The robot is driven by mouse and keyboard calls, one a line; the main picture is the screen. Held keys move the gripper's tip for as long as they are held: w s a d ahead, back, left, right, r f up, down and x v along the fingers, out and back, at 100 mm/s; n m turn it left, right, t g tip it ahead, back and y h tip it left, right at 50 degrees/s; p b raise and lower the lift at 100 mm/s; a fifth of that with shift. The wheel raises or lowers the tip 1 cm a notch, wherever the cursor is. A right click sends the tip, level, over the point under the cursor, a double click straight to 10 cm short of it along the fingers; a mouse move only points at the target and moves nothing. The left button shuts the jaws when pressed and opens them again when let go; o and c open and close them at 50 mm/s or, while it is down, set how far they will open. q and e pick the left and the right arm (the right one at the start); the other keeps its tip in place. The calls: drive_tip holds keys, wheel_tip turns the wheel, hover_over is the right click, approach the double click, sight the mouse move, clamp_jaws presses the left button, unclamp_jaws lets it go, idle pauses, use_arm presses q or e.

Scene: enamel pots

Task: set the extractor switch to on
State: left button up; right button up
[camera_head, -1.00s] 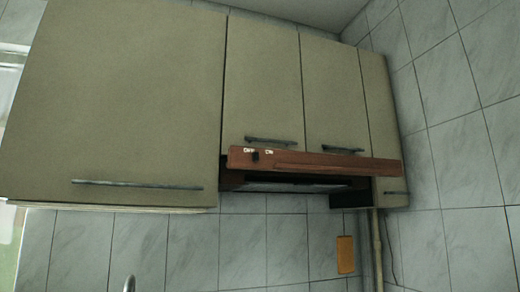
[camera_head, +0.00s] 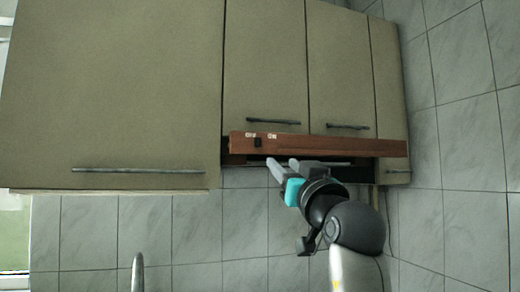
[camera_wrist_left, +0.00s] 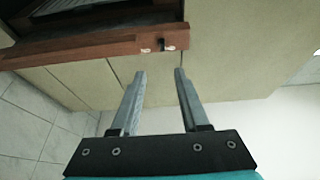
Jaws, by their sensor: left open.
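The extractor switch is a small black knob (camera_head: 258,142) on the reddish-brown front strip of the extractor hood (camera_head: 330,147). White OFF and ON labels sit above it in the head view; the knob is between them, nearer OFF. In the left wrist view the switch (camera_wrist_left: 162,43) shows upside down beyond the fingertips. My left gripper (camera_head: 281,165) is open and empty, just below and right of the switch in the head view, apart from it. In the left wrist view its two fingers (camera_wrist_left: 160,72) point toward the strip.
Beige wall cabinets (camera_head: 115,85) with dark bar handles stand above and left of the hood. A tiled wall (camera_head: 465,100) closes off the right side. A tap (camera_head: 138,272) shows at the bottom. The space left of my arm, below the cabinets, is clear.

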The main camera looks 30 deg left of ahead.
use_arm(q)
drive_tip(key=p, duration=0.5)
approach(260, 141)
drive_tip(key=x, duration=0.7)
drive_tip(key=shift+s+r, duration=0.1)
drive_tip(key=shift+x, duration=0.8)
clamp_jaws()
idle(0.3)
